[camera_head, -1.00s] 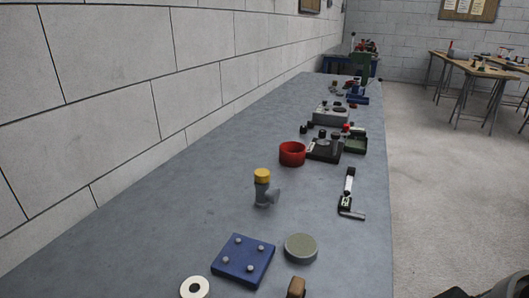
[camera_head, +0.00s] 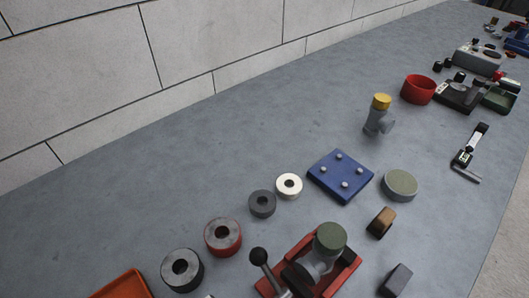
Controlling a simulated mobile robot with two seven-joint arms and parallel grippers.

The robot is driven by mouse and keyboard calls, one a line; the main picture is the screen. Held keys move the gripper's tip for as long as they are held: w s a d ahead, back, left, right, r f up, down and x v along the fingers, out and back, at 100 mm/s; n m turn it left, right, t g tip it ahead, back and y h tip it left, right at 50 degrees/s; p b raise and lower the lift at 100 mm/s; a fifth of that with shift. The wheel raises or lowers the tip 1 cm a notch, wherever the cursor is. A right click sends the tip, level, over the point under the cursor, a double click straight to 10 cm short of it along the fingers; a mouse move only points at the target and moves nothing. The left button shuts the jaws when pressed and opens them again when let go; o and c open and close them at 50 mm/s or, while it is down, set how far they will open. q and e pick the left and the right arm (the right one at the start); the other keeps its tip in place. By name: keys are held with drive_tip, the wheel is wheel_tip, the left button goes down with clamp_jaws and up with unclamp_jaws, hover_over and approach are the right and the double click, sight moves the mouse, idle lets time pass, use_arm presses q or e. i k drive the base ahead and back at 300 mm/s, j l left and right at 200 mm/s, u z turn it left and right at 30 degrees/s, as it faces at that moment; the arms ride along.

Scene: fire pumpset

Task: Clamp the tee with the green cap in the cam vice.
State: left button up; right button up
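A grey tee with a green cap (camera_head: 330,237) stands at the red cam vice (camera_head: 345,275) near the bottom edge. The tee's grey body (camera_head: 311,267) shows below the cap, over the vice and between its red sides. I cannot tell whether the jaws touch it. The vice's lever (camera_head: 258,257), with a black ball knob, sticks up at the left of the vice. The front of the vice is cut off by the frame. A similar tee with a yellow cap (camera_head: 381,102) stands farther back. Neither gripper is in view.
A blue plate with pegs (camera_head: 322,176), a grey-green disc (camera_head: 400,184), a brown block (camera_head: 380,222) and a dark block (camera_head: 396,280) lie around the vice. Several rings, including a red one (camera_head: 223,236), line the left. An orange tray (camera_head: 125,286) is at bottom left.

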sight(258, 256)
drive_tip(key=k+j, duration=0.1)
drive_tip(key=j, duration=0.3)
drive_tip(key=k+j, duration=0.1)
drive_tip(key=j, duration=0.3)
drive_tip(key=k+j, duration=0.1)
drive_tip(key=j, duration=0.3)
drive_tip(key=j+z, duration=0.1)
drive_tip(key=j, duration=0.3)
drive_tip(key=k, duration=0.05)
